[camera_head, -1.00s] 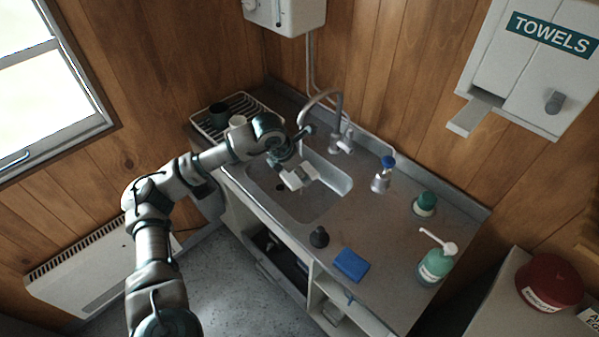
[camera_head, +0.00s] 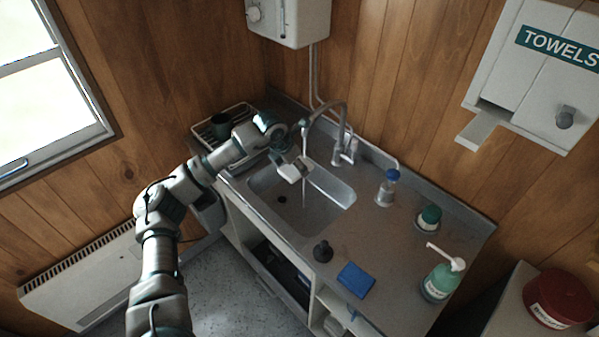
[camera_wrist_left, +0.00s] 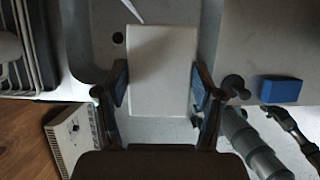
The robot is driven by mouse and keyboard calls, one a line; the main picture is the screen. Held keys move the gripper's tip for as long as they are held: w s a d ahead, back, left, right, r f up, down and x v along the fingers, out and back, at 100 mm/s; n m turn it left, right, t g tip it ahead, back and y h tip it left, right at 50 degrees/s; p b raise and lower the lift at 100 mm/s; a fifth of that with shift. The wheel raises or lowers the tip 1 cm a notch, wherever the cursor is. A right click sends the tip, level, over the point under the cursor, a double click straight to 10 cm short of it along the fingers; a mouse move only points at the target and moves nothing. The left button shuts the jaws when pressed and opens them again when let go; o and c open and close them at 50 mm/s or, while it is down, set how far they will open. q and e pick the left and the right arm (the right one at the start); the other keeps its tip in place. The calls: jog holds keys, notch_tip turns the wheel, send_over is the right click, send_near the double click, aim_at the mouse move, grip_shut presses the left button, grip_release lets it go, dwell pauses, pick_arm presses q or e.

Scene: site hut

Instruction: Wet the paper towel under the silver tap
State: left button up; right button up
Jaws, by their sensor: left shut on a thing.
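The silver tap (camera_head: 340,122) arches over the steel sink (camera_head: 327,212). A thin pale stream of water (camera_head: 304,192) shows below its spout, reaching into the basin. My left gripper (camera_head: 284,160) is over the sink, just left of the stream, shut on the white paper towel (camera_head: 292,171). In the left wrist view the towel (camera_wrist_left: 160,62) is a flat pale rectangle between the two fingers of my left gripper (camera_wrist_left: 160,90). A white streak meets the towel's far edge there; I cannot tell how wet the towel is.
A soap bottle (camera_head: 386,190), a green-topped jar (camera_head: 429,217), a pump bottle (camera_head: 442,278), a blue sponge (camera_head: 356,279) and a black plug (camera_head: 323,251) stand on the counter. A dish rack (camera_head: 205,135) is left of the sink. The towel dispenser (camera_head: 535,75) hangs at right.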

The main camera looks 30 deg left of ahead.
pick_arm(q)
jog(key=shift+w+a+f, duration=0.1)
jog(key=shift+w+a, duration=0.2)
jog(key=shift+w, duration=0.35)
jog(key=shift+w+a+f, duration=0.1)
jog(key=shift+w+a, duration=0.2)
jog(key=shift+w, duration=1.45)
jog(key=shift+w+a+f, duration=0.1)
jog(key=shift+a, duration=0.1)
jog(key=shift+s+f, duration=0.1)
jog(key=shift+s, duration=0.15)
jog(key=shift+s+d+p, duration=0.2)
jog(key=shift+s+d, duration=0.05)
jog(key=shift+s, duration=0.25)
jog(key=shift+s+d+p, duration=0.15)
jog(key=shift+s+d, duration=0.1)
jog(key=shift+s, duration=0.2)
jog(key=shift+s+d+f, duration=0.1)
jog(key=shift+s+d, duration=0.05)
jog(key=shift+s, duration=0.3)
jog(key=shift+s+d+f, duration=0.1)
jog(key=shift+s, duration=0.35)
jog(key=shift+s+d+r, duration=0.1)
jog(key=shift+s+d, duration=0.45)
jog(key=shift+s, duration=0.1)
jog(key=shift+s+d, duration=0.4)
jog(key=shift+d, duration=0.1)
jog(key=shift+s, duration=0.1)
pick_arm(e)
jog(key=shift+s, duration=0.45)
